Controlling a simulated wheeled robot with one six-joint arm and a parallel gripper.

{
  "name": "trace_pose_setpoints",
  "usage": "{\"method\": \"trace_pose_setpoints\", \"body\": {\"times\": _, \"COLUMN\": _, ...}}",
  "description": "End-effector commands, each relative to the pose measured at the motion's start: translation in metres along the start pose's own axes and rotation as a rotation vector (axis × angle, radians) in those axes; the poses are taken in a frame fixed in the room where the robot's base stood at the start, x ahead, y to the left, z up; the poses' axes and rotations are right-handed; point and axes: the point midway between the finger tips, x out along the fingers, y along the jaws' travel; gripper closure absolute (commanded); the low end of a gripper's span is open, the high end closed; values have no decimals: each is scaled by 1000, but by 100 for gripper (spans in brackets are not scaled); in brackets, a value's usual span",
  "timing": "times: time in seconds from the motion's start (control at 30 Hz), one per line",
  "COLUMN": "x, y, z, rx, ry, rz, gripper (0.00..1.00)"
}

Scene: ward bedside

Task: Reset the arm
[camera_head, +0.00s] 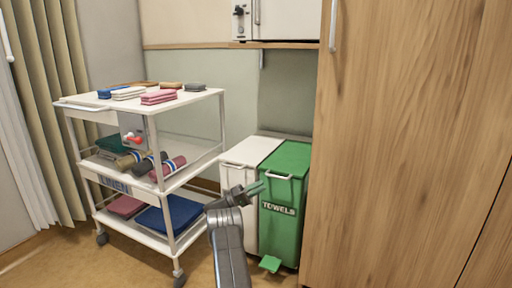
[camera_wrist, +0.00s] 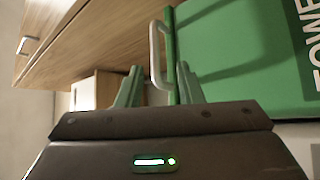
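My gripper (camera_head: 256,188) is raised in front of the bins, its green fingertips near the upper front of the green bin. In the wrist view my gripper (camera_wrist: 160,84) has its two fingers apart with nothing held between them. The green bin (camera_head: 283,225) is marked TOWELS and has a lid, a pale handle (camera_head: 278,177) and a foot pedal (camera_head: 270,263). In the wrist view the bin's handle (camera_wrist: 155,52) shows beyond and between the fingers; I cannot tell how near it is.
A white bin (camera_head: 246,152) stands left of the green one. A wheeled white cart (camera_head: 88,104) with folded and rolled towels stands further left. A tall wooden cabinet (camera_head: 400,150) closes off the right. Some floor (camera_head: 60,265) is clear at the front left.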

Motion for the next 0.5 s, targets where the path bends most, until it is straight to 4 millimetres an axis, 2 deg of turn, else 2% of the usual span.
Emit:
{"method": "trace_pose_setpoints", "body": {"times": 0.2, "x": 44, "y": -1, "z": 1, "rx": 1, "ry": -3, "rz": 2, "gripper": 67}}
{"method": "trace_pose_setpoints", "body": {"times": 0.4, "x": 73, "y": 0, "z": 1, "rx": 1, "ry": -2, "rz": 2, "gripper": 67}}
{"method": "trace_pose_setpoints", "body": {"times": 0.5, "x": 81, "y": 1, "z": 0, "rx": 1, "ry": -2, "rz": 2, "gripper": 67}}
